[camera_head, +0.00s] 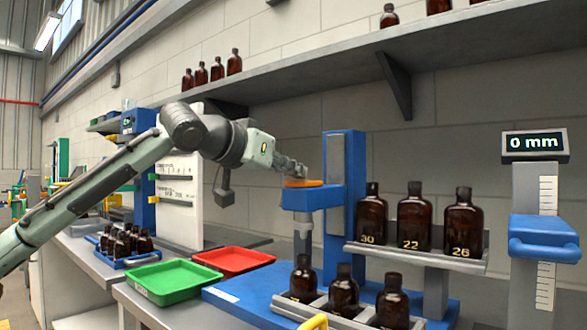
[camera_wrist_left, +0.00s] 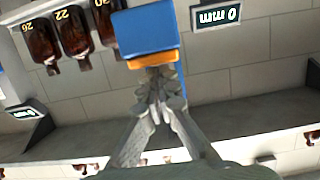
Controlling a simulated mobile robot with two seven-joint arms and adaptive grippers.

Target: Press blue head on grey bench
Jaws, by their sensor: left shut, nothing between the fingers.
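The blue head (camera_head: 298,201) with an orange pad (camera_head: 303,183) on top juts from a blue column (camera_head: 345,165) over the grey bench (camera_head: 150,312). A grey rod hangs below it. My left gripper (camera_head: 298,174) is shut and empty, right at the orange pad. In the left wrist view, the fingertips (camera_wrist_left: 156,78) are beside the orange pad (camera_wrist_left: 153,61) and the blue head (camera_wrist_left: 146,30). I cannot tell whether they touch. My right gripper is not in view.
Amber bottles numbered 30 (camera_head: 371,216), 22 (camera_head: 414,216) and 26 (camera_head: 463,222) stand on a raised shelf. More bottles (camera_head: 343,291) stand in a low rack. A green tray (camera_head: 165,281) and red tray (camera_head: 232,260) lie left. A display (camera_head: 534,144) reads 0 mm.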

